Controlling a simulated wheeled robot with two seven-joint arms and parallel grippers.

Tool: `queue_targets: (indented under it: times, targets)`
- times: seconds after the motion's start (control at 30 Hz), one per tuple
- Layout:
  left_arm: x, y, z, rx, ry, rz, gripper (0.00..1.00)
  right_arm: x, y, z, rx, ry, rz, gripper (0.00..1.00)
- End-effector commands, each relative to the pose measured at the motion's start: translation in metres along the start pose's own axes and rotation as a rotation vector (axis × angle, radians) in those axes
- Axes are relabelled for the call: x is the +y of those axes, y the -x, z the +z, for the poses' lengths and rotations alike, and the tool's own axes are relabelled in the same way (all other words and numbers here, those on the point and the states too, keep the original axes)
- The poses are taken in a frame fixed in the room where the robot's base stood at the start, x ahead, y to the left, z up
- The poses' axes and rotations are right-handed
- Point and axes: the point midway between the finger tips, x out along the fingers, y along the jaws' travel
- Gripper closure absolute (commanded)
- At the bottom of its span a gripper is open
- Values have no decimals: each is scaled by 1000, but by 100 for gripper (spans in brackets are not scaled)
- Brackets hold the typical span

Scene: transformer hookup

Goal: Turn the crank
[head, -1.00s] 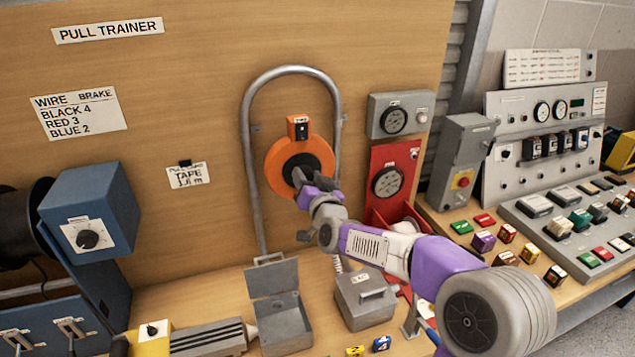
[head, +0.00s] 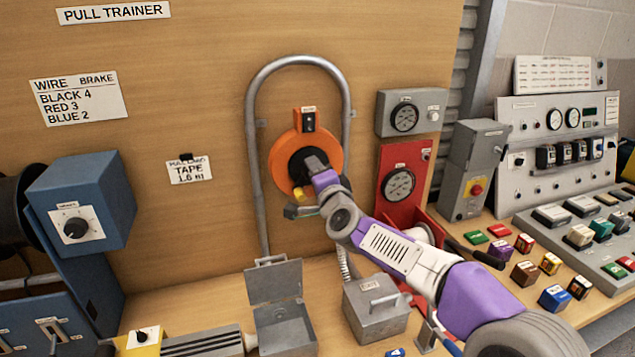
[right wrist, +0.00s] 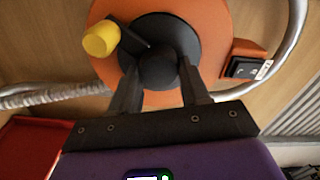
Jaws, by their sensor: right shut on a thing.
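The crank is on the round orange reel (head: 334,150) with a black centre, fixed to the wooden board inside a grey metal hoop. Its yellow knob (right wrist: 101,38) stands on a short black arm beside the hub and shows at upper left in the right wrist view; in the head view the knob (head: 298,193) shows low on the reel. My right gripper (right wrist: 162,78) has its two black fingers on either side of the dark central hub (right wrist: 158,66) and is shut on it. In the head view my right gripper (head: 312,163) partly hides the hub. My left gripper is not in view.
The grey hoop (head: 251,150) surrounds the reel closely. A red gauge panel (head: 405,160) stands to the right. Below are an open grey box (head: 285,335) and a closed grey box (head: 378,308). Several coloured blocks and a control console (head: 560,120) fill the right bench.

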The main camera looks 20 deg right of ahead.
Motion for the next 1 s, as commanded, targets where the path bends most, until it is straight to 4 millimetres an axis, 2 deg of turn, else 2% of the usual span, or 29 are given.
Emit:
queue_targets:
  times: [0.03, 0.4, 1.0]
  targets:
    - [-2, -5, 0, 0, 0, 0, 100, 8, 0, 5, -12, -33, 13, 100]
    - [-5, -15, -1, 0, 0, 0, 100, 8, -1, 6, -13, -206, 14, 100]
    - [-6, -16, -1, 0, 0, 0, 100, 7, -1, 7, -15, -239, 14, 100]
